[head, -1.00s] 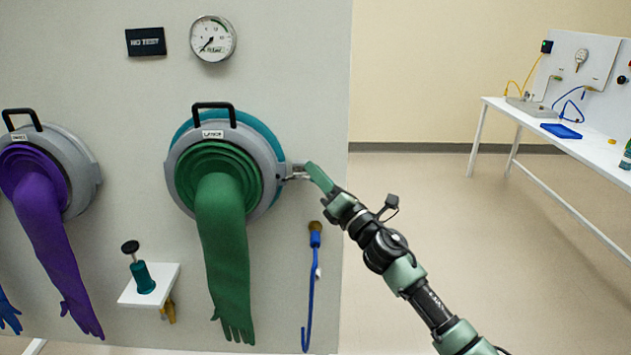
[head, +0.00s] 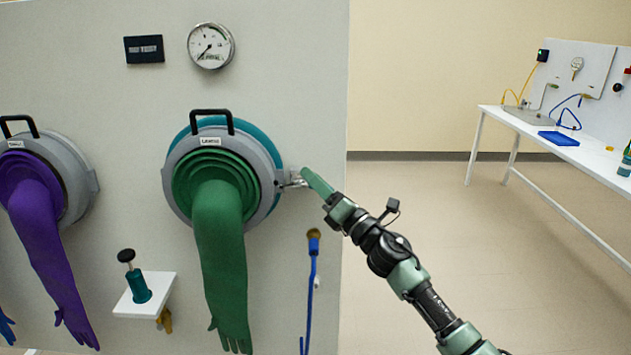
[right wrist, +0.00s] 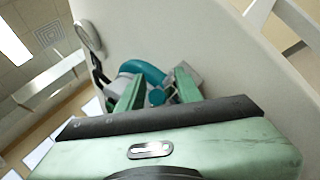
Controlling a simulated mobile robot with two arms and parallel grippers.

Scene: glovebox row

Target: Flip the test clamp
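A grey port ring (head: 178,180) with a black handle holds a green glove (head: 222,270) on the pale panel, with a teal ring (head: 268,142) behind it. A small metallic fitting (head: 284,183) at the ring's right edge looks like the clamp; its position is too small to read. My right gripper (head: 302,178) is at this fitting; contact is unclear. In the right wrist view the right gripper's green fingers (right wrist: 158,88) stand apart, with a small teal piece (right wrist: 157,97) visible between them. A grey block (right wrist: 190,75) is behind the right-hand finger. My left gripper is out of view.
A purple glove port (head: 75,180) is to the left. Below are a white shelf (head: 160,292) with a teal plunger (head: 137,285) and a hanging blue hose (head: 311,290). A gauge (head: 211,46) is above. A white bench (head: 560,150) stands right, with open floor between.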

